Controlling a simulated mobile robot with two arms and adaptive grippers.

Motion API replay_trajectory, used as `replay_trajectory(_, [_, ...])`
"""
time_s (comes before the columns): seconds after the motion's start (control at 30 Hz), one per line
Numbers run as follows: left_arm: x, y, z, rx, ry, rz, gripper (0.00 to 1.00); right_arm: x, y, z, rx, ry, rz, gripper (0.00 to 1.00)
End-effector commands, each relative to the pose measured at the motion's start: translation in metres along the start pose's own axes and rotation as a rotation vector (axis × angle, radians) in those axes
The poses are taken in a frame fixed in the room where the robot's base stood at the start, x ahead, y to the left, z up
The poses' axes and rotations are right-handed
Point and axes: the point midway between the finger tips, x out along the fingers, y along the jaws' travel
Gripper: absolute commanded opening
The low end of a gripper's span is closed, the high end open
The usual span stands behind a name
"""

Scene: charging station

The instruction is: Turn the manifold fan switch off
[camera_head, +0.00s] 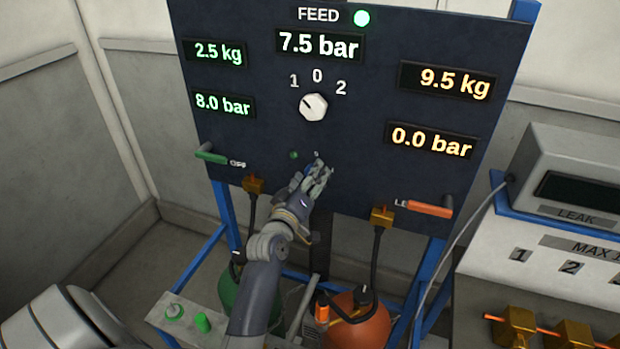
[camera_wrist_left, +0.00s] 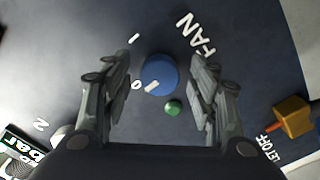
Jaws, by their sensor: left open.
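The fan switch is a round blue knob (camera_wrist_left: 158,73) on the dark panel, beside the FAN label (camera_wrist_left: 196,36). A white mark on its edge lies on the side toward the 0 (camera_wrist_left: 137,85); the 1 (camera_wrist_left: 134,39) is further round. A small green lamp (camera_wrist_left: 173,107) sits beside the knob. My left gripper (camera_wrist_left: 160,85) is open, its fingers on either side of the knob with visible gaps. In the head view my left gripper (camera_head: 320,172) is at the panel's lower middle and hides most of the blue knob (camera_head: 309,170).
Above is a white selector knob (camera_head: 313,107) with marks 1, 0 and 2. A green lever (camera_head: 211,154) is at left and an orange lever (camera_head: 430,209) at right. Green and orange tanks (camera_head: 362,325) stand below. A leak box (camera_head: 575,180) is at right.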

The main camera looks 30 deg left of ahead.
Motion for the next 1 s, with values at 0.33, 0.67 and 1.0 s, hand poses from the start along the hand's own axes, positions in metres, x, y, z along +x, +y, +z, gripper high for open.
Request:
replay_trajectory(0.33, [-0.028, -0.001, 0.001, 0.002, -0.002, -0.002, 0.54, 0.000, 0.000, 0.000, 0.000, 0.000, 0.000, 0.55])
replay_trajectory(0.67, [-0.090, -0.001, 0.001, 0.001, -0.002, -0.002, 0.54, 0.000, -0.001, 0.000, 0.001, 0.000, -0.001, 0.55])
replay_trajectory(1.0, [-0.119, 0.000, 0.000, -0.001, 0.000, 0.000, 0.54, 0.000, -0.001, 0.000, 0.001, 0.000, -0.001, 0.55])
